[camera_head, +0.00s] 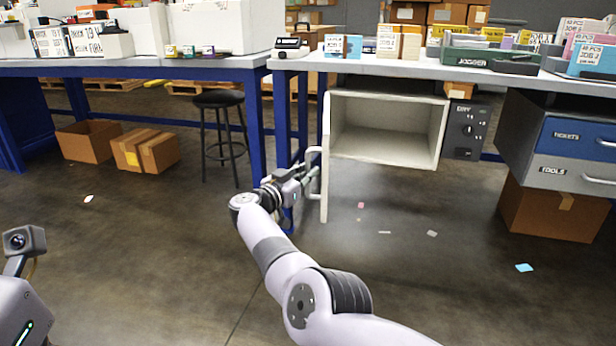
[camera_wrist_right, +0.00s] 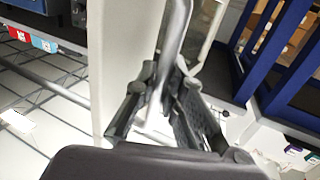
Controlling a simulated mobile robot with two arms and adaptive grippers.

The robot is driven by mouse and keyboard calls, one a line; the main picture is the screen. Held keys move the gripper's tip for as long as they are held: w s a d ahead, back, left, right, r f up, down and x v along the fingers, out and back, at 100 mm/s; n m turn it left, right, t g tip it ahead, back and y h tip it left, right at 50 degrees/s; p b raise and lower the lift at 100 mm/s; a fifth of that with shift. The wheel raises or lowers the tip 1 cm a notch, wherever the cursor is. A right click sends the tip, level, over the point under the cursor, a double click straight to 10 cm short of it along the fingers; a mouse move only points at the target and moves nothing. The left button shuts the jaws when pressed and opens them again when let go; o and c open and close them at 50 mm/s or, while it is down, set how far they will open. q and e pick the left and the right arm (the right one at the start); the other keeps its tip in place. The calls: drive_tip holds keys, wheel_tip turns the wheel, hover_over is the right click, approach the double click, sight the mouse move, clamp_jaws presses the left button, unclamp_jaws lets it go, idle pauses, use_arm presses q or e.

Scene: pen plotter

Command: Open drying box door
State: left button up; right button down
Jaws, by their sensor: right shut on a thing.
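The drying box (camera_head: 387,97) hangs under the workbench, a pale box with its empty inside in view. Its door (camera_head: 325,170) stands swung out at the box's left side, seen nearly edge-on. The door's handle (camera_head: 311,160) is a pale bar on its left face. My right gripper (camera_head: 302,176) is at this handle and shut on it. In the right wrist view the fingers (camera_wrist_right: 165,105) close around the handle bar (camera_wrist_right: 174,40), beside the pale door panel (camera_wrist_right: 118,60). My left gripper is out of view; only part of my left arm shows at lower left.
A dark control panel (camera_head: 467,131) is right of the box. Drawers (camera_head: 575,150) and a cardboard box (camera_head: 550,207) stand further right. A black stool (camera_head: 219,130) and blue bench legs (camera_head: 283,125) are left of the door. The floor ahead is open, with paper scraps.

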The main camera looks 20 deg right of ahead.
drive_tip(key=shift+r, duration=0.1)
idle(0.3)
drive_tip(key=c, duration=1.7)
unclamp_jaws()
drive_tip(key=shift+a, duration=0.1)
drive_tip(key=shift+o, duration=0.2)
